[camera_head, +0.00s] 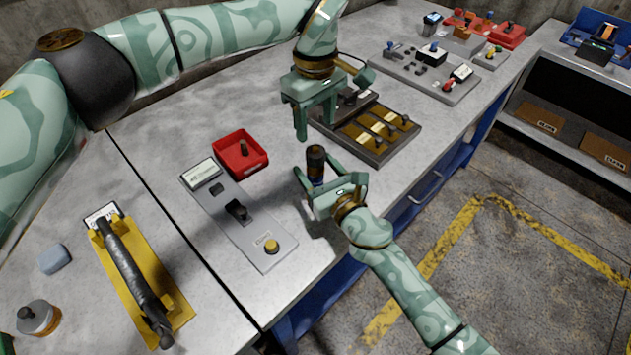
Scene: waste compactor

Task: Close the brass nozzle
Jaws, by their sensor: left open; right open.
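A small upright cylinder (316,158) with a dark body and a brown, bronze-like upper part stands near the front edge of the workbench (345,235). It may be the brass nozzle; I cannot tell for sure. My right gripper (322,184) is open at the cylinder's lower part, with its fingers to either side. I cannot tell whether they touch it. My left gripper (316,122) is open and points down, behind the cylinder and beside a dark tray with yellow slots (372,128). Its jaws look empty.
A grey control panel (225,215) and a red bin (240,157) lie to the left. A yellow base with a dark lever (140,270) is at the lower left. Another panel (412,75) stands at the back. Clear bench lies right of the left panel.

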